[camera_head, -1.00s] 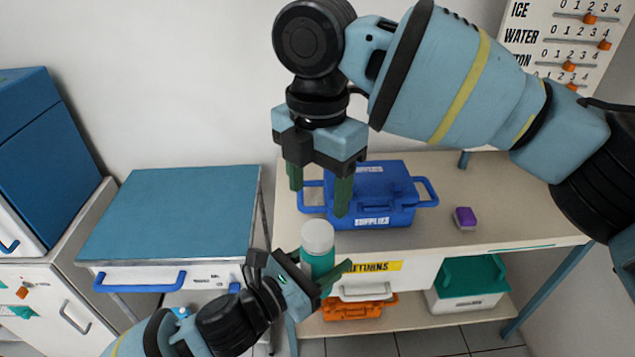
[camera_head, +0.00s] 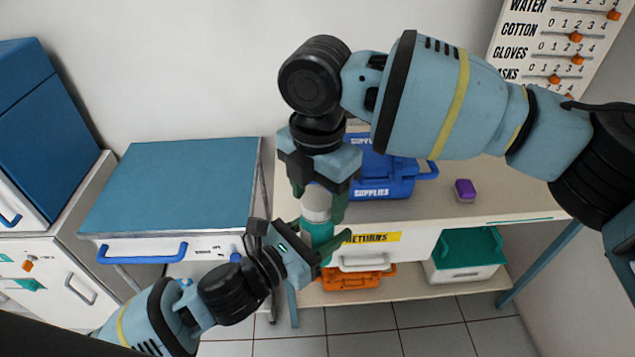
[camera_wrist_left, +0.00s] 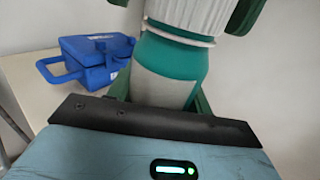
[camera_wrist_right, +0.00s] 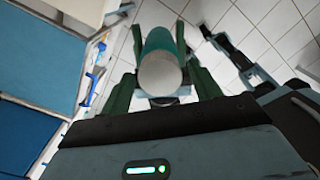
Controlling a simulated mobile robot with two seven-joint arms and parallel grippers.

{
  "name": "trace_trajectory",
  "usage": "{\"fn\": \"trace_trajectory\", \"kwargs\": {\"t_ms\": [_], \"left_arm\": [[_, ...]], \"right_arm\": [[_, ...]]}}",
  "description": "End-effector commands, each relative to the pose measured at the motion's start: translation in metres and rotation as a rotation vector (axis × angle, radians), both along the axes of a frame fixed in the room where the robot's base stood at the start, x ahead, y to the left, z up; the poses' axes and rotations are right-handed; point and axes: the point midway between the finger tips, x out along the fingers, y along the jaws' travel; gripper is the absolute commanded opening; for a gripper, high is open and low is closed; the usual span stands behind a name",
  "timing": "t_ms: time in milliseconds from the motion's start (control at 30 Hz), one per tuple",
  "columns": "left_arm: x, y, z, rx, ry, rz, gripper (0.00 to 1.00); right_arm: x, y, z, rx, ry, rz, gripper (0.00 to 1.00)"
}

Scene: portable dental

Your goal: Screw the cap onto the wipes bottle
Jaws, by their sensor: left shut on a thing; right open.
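The wipes bottle (camera_head: 322,236) is teal and upright, held in front of the table. My left gripper (camera_head: 324,250) is shut on its body. A white cap (camera_head: 316,204) sits on top of the bottle. In the left wrist view the cap (camera_wrist_left: 190,16) is ribbed, with a thin pale ring below it over the teal bottle (camera_wrist_left: 172,58). My right gripper (camera_head: 318,198) points down from above, open, with its green fingers on either side of the cap. The right wrist view looks down on the cap's round top (camera_wrist_right: 160,74) between the fingers, with gaps visible.
A blue supplies case (camera_head: 382,178) stands on the table (camera_head: 440,230) behind the bottle, with a purple block (camera_head: 465,190) to its right. An orange case (camera_head: 350,279) and a teal-and-white bin (camera_head: 468,255) are on the lower shelf. A blue-topped cabinet (camera_head: 175,185) stands left.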

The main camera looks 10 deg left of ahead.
Motion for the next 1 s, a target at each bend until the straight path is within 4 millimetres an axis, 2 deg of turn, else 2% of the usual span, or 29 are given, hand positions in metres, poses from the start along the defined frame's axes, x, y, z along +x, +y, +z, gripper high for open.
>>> {"fn": "trace_trajectory", "kwargs": {"t_ms": [233, 500, 600, 767, 1000], "left_arm": [[0.0001, -0.0001, 0.0007, -0.001, -0.001, 0.0, 0.0], [0.0001, -0.0001, 0.0007, -0.001, -0.001, 0.0, 0.0], [0.0001, -0.0001, 0.0007, -0.001, -0.001, 0.0, 0.0], [0.0001, 0.0, 0.0006, -0.001, -0.001, 0.0, 0.0], [0.0001, 0.0001, 0.0004, -0.001, -0.001, 0.0, 0.0]], "right_arm": [[0.0, 0.0, -0.0001, -0.001, -0.001, 0.0, 0.63], [0.0, 0.0, 0.0001, -0.001, -0.001, 0.0, 0.27], [0.0, 0.0, 0.0002, -0.001, -0.001, 0.0, 0.17], [-0.0002, 0.0003, 0.0, 0.001, -0.001, -0.061, 0.17], [-0.0007, 0.0003, -0.0007, 0.001, 0.002, -0.415, 0.17]]}}
